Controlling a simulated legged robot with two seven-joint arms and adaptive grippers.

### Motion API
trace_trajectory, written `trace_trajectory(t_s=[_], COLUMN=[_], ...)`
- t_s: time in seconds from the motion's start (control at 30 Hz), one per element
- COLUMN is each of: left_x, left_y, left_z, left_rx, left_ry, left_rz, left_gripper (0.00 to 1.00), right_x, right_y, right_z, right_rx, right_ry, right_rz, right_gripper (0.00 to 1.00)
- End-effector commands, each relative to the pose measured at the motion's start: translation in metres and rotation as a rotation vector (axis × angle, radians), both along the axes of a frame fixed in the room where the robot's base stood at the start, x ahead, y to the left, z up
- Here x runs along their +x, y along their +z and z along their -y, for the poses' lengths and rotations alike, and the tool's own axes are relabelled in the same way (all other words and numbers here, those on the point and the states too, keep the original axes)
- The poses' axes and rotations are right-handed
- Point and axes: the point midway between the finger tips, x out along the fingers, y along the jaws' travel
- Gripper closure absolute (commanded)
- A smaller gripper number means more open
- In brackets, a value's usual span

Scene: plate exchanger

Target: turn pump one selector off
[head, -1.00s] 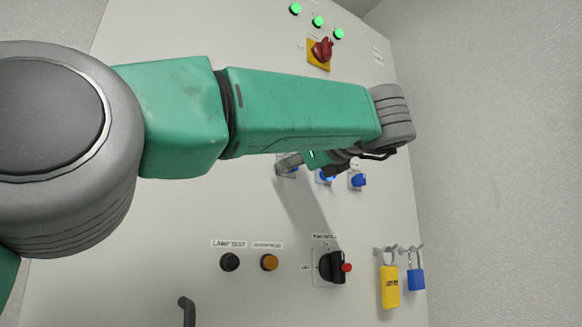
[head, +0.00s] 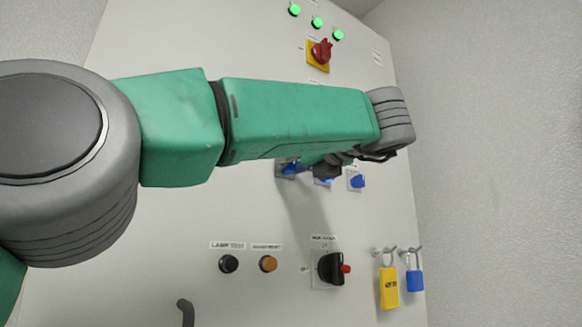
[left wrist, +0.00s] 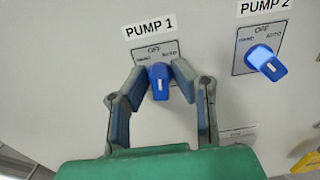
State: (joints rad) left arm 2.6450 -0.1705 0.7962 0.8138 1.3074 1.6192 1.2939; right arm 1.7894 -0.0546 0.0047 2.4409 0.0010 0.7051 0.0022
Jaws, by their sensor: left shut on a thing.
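The pump one selector (left wrist: 159,82) is a blue knob on a grey plate under the label PUMP 1. In the left wrist view its white mark stands about upright, with OFF printed above the knob and HAND and AUTO to either side. My left gripper (left wrist: 160,74) has a finger on each side of the knob and is shut on it. In the head view the selector (head: 289,168) shows just under my left forearm, which hides most of the gripper. My right gripper is not in view.
The pump two selector (left wrist: 265,62) is close by on the right, its knob tilted. A red switch (head: 321,51) sits higher on the panel. A black selector (head: 329,268), two push buttons and hanging padlocks (head: 389,287) are lower down.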

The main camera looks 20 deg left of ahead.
Motion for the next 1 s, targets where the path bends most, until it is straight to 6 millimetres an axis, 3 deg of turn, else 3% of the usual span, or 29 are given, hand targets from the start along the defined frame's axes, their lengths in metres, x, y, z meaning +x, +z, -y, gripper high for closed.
trace_trajectory(t_s=[0.3,0.33,0.37,0.73,1.0], left_x=[0.002,0.002,0.002,-0.005,-0.036], left_y=[-0.006,-0.006,-0.005,-0.001,-0.002], left_z=[0.003,0.003,0.003,0.008,0.051], left_rx=[0.0,-0.001,0.0,0.0,0.003], left_ry=[-0.004,-0.003,-0.003,-0.003,-0.004], left_rz=[-0.013,-0.012,-0.011,-0.002,-0.003], left_gripper=[1.0,0.71,0.66,0.66,0.66], right_x=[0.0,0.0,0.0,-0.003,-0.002], right_y=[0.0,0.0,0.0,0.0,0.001], right_z=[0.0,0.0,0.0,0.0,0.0], right_rx=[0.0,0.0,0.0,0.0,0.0], right_ry=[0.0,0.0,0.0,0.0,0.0], right_rz=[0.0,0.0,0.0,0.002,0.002], right_gripper=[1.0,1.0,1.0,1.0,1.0])
